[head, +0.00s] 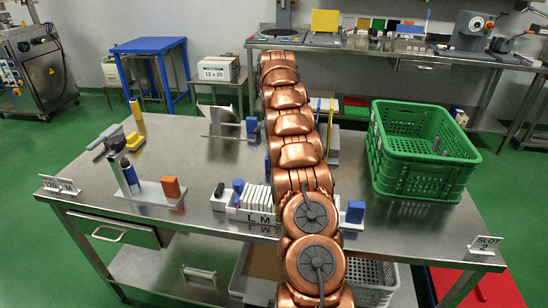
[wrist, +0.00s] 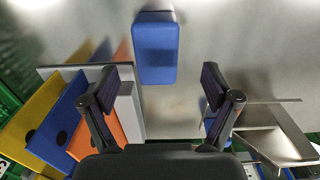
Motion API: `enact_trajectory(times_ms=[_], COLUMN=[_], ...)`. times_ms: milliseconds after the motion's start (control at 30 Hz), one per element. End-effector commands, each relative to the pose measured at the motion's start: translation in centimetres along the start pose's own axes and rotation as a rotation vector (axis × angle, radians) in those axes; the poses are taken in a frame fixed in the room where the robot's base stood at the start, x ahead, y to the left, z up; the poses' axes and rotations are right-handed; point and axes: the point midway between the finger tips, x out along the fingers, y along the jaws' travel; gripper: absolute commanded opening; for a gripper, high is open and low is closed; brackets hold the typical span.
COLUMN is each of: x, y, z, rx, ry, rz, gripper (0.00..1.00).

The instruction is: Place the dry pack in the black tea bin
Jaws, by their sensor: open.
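A blue block-shaped pack (wrist: 155,50) stands on the metal table in the wrist view, ahead of my fingers and roughly centred between them. I cannot tell from its face whether it is the dry pack. My gripper (wrist: 162,82) is open, with its two dark fingers apart and nothing between them. In the head view my copper arm reaches over the table and hides the gripper. No bin marked for black tea can be made out.
Yellow, blue and orange panels (wrist: 75,115) stand close to my left finger, and a metal stand (wrist: 270,135) close to the right. A green crate (head: 420,180) fills the table's right side. White packs (head: 255,196) and an orange block (head: 170,187) stand near the front.

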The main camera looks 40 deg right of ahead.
Motion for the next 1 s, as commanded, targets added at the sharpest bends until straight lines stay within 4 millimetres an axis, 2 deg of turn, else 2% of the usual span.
enact_trajectory(times_ms=[200, 733, 1000], x=[0.7, 3.6, 7.1], y=[0.5, 0.6, 0.6], z=[-0.6, -0.6, -0.6], rx=[0.012, 0.013, 0.012], ry=[0.001, 0.002, -0.002], rz=[-0.003, -0.003, -0.002], gripper=[0.88, 0.88, 0.88])
